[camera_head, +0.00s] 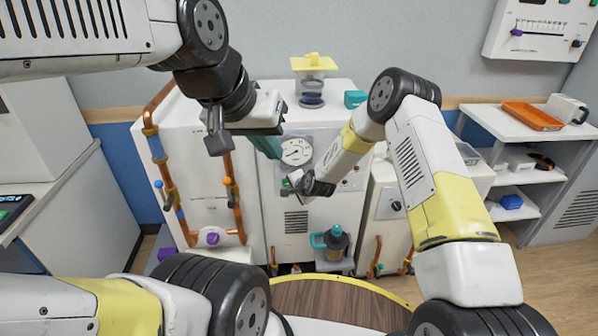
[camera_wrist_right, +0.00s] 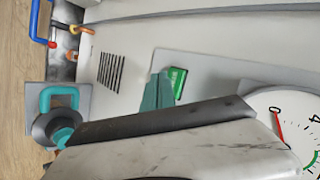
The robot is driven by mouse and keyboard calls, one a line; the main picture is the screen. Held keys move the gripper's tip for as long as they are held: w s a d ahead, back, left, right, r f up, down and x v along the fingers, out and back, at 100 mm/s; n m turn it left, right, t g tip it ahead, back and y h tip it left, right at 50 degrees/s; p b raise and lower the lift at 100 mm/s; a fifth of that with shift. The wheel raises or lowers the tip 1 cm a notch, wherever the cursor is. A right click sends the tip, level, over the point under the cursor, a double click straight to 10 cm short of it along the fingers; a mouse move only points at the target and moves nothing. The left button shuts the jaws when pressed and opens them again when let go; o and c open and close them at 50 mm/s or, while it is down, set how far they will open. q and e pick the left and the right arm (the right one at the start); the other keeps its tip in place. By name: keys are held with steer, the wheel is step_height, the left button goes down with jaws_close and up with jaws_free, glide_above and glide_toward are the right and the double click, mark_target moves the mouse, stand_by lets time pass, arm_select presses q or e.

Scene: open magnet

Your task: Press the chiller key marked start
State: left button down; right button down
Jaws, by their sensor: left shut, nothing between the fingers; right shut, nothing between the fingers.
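The chiller is a white cabinet (camera_head: 290,225) in the middle of the head view, with a round dial gauge (camera_head: 296,151) on its front panel. In the right wrist view a green key (camera_wrist_right: 178,81) sits on the grey panel, near the gauge (camera_wrist_right: 290,125); its lettering is too small to read. My right gripper's teal fingertips (camera_wrist_right: 160,90) are shut and empty right beside the green key; I cannot tell whether they touch it. In the head view my right wrist partly covers this spot. My left gripper (camera_head: 268,146) is shut and empty, in front of the panel left of the gauge.
Copper pipes with blue and orange valves (camera_head: 164,185) run along the left. A teal-handled jug (camera_head: 335,243) stands low before the chiller. A yellow-topped vessel (camera_head: 313,63) and a teal block (camera_head: 355,98) are on top. An orange tray (camera_head: 531,116) lies on the right shelf.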

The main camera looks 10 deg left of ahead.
steer(key=shift+w, duration=0.15)
stand_by(0.6)
steer(key=shift+w+a, duration=0.15)
steer(key=shift+w, duration=0.15)
steer(key=shift+w+a, duration=0.1)
steer(key=shift+w, duration=0.3)
stand_by(0.6)
stand_by(0.4)
steer(key=shift+s+d, duration=0.25)
steer(key=shift+s, duration=0.55)
steer(key=shift+s, duration=0.1)
steer(key=s, duration=0.2)
steer(key=s+d, duration=0.1)
steer(key=s, duration=0.1)
steer(key=shift+s+d, duration=0.2)
steer(key=shift+s, duration=0.1)
